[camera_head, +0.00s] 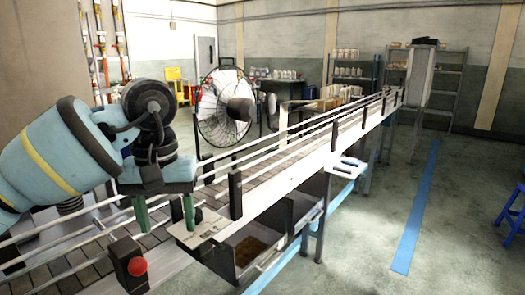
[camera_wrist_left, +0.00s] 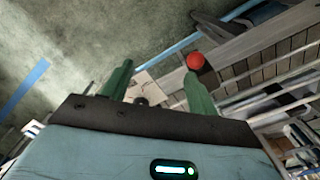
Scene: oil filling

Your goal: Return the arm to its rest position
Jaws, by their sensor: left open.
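My left gripper (camera_head: 164,213) hangs over the near part of the conveyor (camera_head: 270,185), its two green fingers pointing down and apart. In the left wrist view the fingers of the left gripper (camera_wrist_left: 160,85) are spread with nothing held between them. A red button (camera_head: 137,266) on a dark post stands at the conveyor's near edge, just below the gripper; the red button also shows in the left wrist view (camera_wrist_left: 196,62), close beside one fingertip. I cannot tell whether they touch. My right gripper is not in view.
Open bins (camera_head: 247,252) sit under the conveyor's right side. A large round fan (camera_head: 226,106) stands behind the conveyor. Shelves (camera_head: 354,75) line the back wall. A blue stool (camera_head: 511,215) is at the far right. The floor around the blue stripe (camera_head: 416,215) is clear.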

